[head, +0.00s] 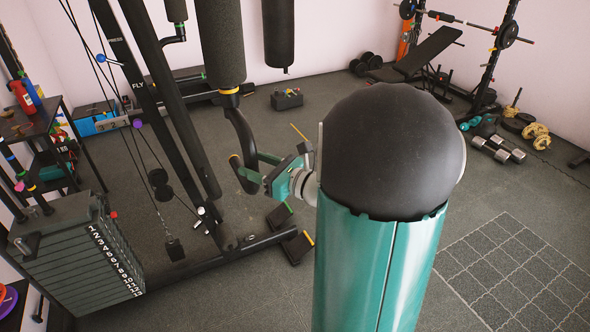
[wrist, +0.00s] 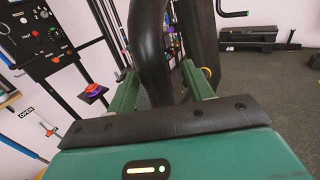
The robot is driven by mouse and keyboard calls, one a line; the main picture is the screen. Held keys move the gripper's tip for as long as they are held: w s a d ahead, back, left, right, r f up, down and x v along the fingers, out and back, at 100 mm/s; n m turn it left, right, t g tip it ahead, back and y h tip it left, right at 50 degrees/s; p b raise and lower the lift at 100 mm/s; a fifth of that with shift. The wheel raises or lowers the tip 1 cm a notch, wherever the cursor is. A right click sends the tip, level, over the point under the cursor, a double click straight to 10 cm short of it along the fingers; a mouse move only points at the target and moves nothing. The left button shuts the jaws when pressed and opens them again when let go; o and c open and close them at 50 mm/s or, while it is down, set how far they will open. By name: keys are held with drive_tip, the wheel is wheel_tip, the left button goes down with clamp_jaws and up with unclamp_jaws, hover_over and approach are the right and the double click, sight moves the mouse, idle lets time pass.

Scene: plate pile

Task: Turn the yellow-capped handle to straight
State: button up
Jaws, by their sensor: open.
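A black curved handle (head: 240,128) hangs below a thick padded arm (head: 222,45) of the gym machine in the head view, with a yellow ring at its top and a yellowish end low down. My green gripper (head: 256,167) is open at the handle's lower part. In the wrist view, a thick black bar (wrist: 151,55) passes between the two green fingers of my gripper (wrist: 160,82), with space visible beside it. A second dark bar with a yellow ring (wrist: 208,73) stands just to its right. I cannot tell whether a finger touches the handle.
A numbered weight stack (head: 85,255) and a shelf (head: 40,140) stand at the left. Black pedals (head: 292,243) lie on the floor below my gripper. A bench (head: 425,50) and dumbbells (head: 498,149) are at the right. The floor at the right front is open.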

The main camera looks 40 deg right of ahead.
drive_tip(key=s+d, duration=0.5)
drive_tip(key=s, duration=0.2)
drive_tip(key=shift+d, duration=0.3)
idle(0.6)
idle(0.6)
